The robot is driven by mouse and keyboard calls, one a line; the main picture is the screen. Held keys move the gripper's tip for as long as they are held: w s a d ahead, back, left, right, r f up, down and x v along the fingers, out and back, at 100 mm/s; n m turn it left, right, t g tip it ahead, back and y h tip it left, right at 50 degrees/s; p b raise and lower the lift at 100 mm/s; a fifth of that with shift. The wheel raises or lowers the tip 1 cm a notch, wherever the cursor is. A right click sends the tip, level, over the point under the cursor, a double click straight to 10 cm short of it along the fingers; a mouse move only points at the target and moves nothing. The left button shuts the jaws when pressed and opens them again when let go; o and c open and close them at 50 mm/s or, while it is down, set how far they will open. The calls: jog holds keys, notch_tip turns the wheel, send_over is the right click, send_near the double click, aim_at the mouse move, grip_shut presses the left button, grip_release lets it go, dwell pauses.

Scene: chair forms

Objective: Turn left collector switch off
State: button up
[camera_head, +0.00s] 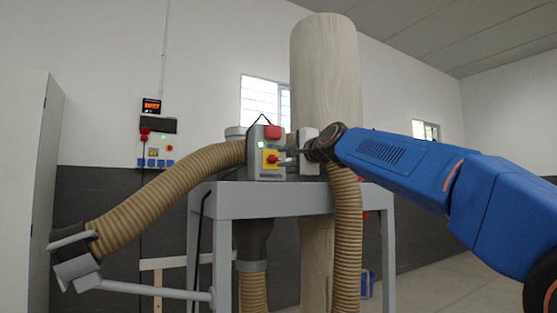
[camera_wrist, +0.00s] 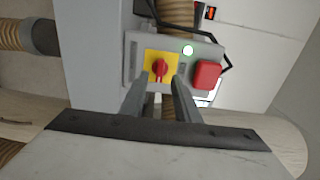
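The collector switch is a red rotary knob (camera_wrist: 161,69) on a yellow plate (camera_wrist: 150,60), on a grey box (camera_head: 257,133). In the head view the yellow plate (camera_head: 270,159) sits low on the box's front. A red button or cover (camera_head: 272,132) and a lit green-white lamp (camera_head: 261,145) are above it; they also show in the wrist view as the red button (camera_wrist: 206,75) and the lamp (camera_wrist: 187,50). My gripper (camera_wrist: 161,84) has its two fingers apart, one on each side of the knob in the wrist view. Contact with the knob cannot be told.
A grey stand (camera_head: 270,199) carries the box. A ribbed tan hose (camera_head: 170,187) runs left, another (camera_head: 345,240) hangs down beside the stand. A tall pale column (camera_head: 325,70) rises behind. A wall panel (camera_head: 158,126) with a red display is at the back left.

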aim_at(276, 159)
jog(key=shift+x, duration=2.1)
grip_shut()
